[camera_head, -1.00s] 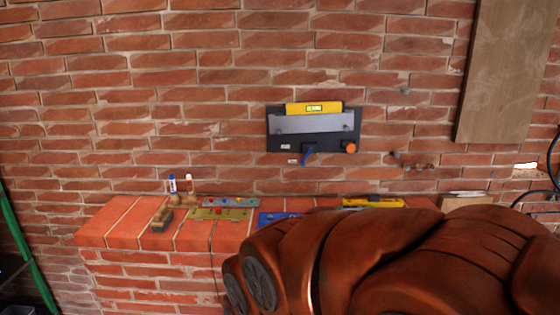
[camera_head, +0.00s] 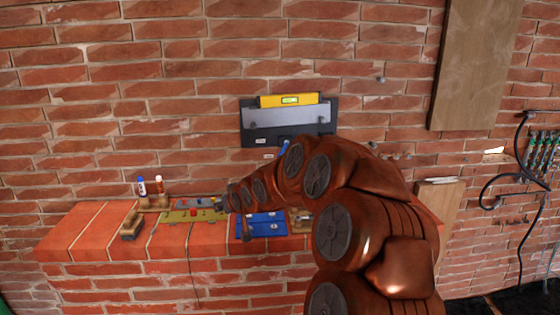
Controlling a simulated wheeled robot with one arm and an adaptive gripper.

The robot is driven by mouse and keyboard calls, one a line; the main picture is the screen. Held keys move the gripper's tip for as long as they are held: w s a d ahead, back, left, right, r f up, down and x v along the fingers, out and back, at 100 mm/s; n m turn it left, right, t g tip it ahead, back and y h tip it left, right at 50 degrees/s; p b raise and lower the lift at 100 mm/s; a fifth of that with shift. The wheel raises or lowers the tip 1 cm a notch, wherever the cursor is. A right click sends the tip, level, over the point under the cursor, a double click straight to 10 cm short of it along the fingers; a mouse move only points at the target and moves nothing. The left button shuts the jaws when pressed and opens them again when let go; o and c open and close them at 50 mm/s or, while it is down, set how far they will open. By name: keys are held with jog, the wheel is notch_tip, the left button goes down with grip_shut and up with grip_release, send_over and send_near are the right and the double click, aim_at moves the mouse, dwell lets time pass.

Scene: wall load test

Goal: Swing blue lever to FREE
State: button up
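The blue lever (camera_head: 284,146) is at the lower edge of a dark wall panel (camera_head: 246,131). Its visible part slants down to the left, and my arm hides the rest. A small white label (camera_head: 268,156) is on the wall below and left of the lever; its text is too small to read. My arm crosses in front of the panel's lower right. Its far end, with my gripper (camera_head: 222,204), is low and left of the lever, over the brick ledge and apart from the lever. The fingers are too small to make out.
A yellow spirit level (camera_head: 290,100) sits on top of the panel's grey plate. The brick ledge (camera_head: 80,228) holds a blue plate (camera_head: 262,226), an olive board (camera_head: 185,216), a brush (camera_head: 131,228) and two markers (camera_head: 150,185). A wooden board (camera_head: 475,65) is at upper right.

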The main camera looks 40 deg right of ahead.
jog(key=w+d+r+m+t+h, duration=0.2)
jog(key=w+d+t+h, duration=0.1)
jog(key=d, duration=1.2)
jog(key=m+t+h, duration=0.1)
jog(key=t+h, duration=0.1)
jog(key=h, duration=0.1)
send_near(283, 151)
notch_tip(283, 151, down, 2)
jog(key=w+a, duration=0.1)
jog(key=shift+p+x, duration=1.15)
jog(key=shift+x, duration=2.8)
jog(key=shift+a+f, duration=0.1)
jog(key=shift+a, duration=0.05)
jog(key=shift+t, duration=0.3)
jog(key=shift+c, duration=0.3)
